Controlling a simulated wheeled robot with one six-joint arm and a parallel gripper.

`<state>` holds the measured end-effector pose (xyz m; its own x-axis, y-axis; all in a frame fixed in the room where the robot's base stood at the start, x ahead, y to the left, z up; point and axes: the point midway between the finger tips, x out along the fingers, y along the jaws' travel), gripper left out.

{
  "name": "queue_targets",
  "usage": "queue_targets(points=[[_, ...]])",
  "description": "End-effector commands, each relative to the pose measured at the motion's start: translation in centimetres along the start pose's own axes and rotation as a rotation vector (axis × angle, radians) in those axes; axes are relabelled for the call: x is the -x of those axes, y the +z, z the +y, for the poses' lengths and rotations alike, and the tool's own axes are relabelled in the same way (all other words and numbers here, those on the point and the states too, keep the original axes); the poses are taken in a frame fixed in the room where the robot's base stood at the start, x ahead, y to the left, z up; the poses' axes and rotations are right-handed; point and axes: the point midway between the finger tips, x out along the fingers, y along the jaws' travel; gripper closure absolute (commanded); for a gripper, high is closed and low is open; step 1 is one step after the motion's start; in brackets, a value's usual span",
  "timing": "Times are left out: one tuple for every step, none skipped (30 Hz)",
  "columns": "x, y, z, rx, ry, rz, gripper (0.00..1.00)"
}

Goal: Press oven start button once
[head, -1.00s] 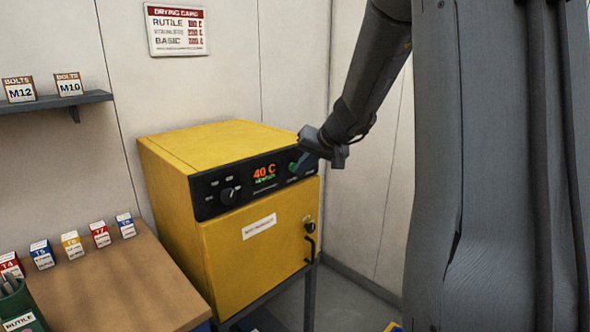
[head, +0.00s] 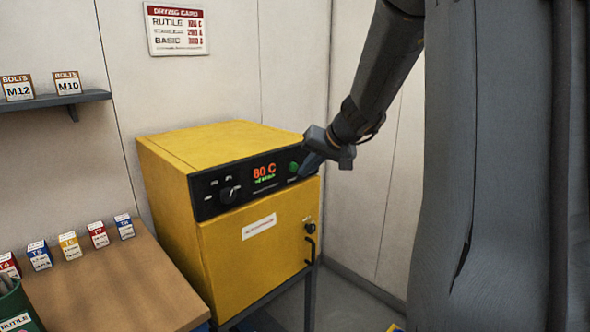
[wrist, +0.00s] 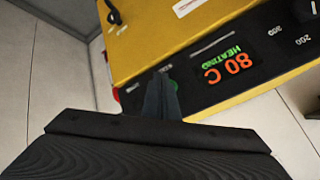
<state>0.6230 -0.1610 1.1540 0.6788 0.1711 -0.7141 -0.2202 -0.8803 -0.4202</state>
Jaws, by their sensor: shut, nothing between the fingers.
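The yellow drying oven (head: 256,250) stands against the wall in the head view. Its black front panel has a dial (head: 230,194), a lit display (head: 264,173) and a green button (head: 294,167) right of the display. My gripper (head: 304,170) is shut and empty, its tips close beside the green button; I cannot tell whether they touch. In the wrist view the oven is upside down and the display (wrist: 222,66) reads 80 C, HEATING.
A wooden bench (head: 120,280) with several small coloured boxes is at the lower left. A shelf (head: 70,106) with bolt boxes hangs above it. The oven door handle (head: 310,250) sticks out below the panel. A drying card (head: 176,29) is on the wall.

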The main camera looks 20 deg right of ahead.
Motion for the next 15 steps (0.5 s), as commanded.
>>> queue_targets(points=[[0.1, 0.1, 0.1, 0.0, 0.001, 0.001, 1.0], [0.2, 0.2, 0.3, 0.0, 0.001, 0.001, 1.0], [0.5, 0.3, 0.4, 0.0, 0.001, 0.002, 1.0], [0.7, 0.4, 0.6, 0.0, 0.001, 0.003, 1.0], [0.8, 0.6, 0.7, 0.0, 0.001, 0.003, 1.0], [1.1, 0.8, 1.0, -0.001, 0.001, 0.002, 1.0], [1.2, 1.0, 1.1, -0.001, 0.001, 0.002, 1.0], [1.4, 1.1, 1.2, -0.001, 0.001, 0.002, 1.0], [1.7, 1.3, 1.4, 0.0, 0.001, 0.003, 1.0], [1.9, 1.4, 1.5, 0.0, 0.001, 0.002, 1.0], [2.1, 1.6, 1.7, -0.001, 0.002, 0.002, 1.0], [2.3, 1.8, 1.9, -0.001, 0.002, 0.002, 1.0], [2.5, 1.9, 2.0, 0.0, 0.001, 0.002, 1.0], [2.7, 2.0, 2.1, 0.0, 0.001, 0.002, 1.0], [2.9, 2.2, 2.2, 0.0, 0.001, 0.001, 1.0]])
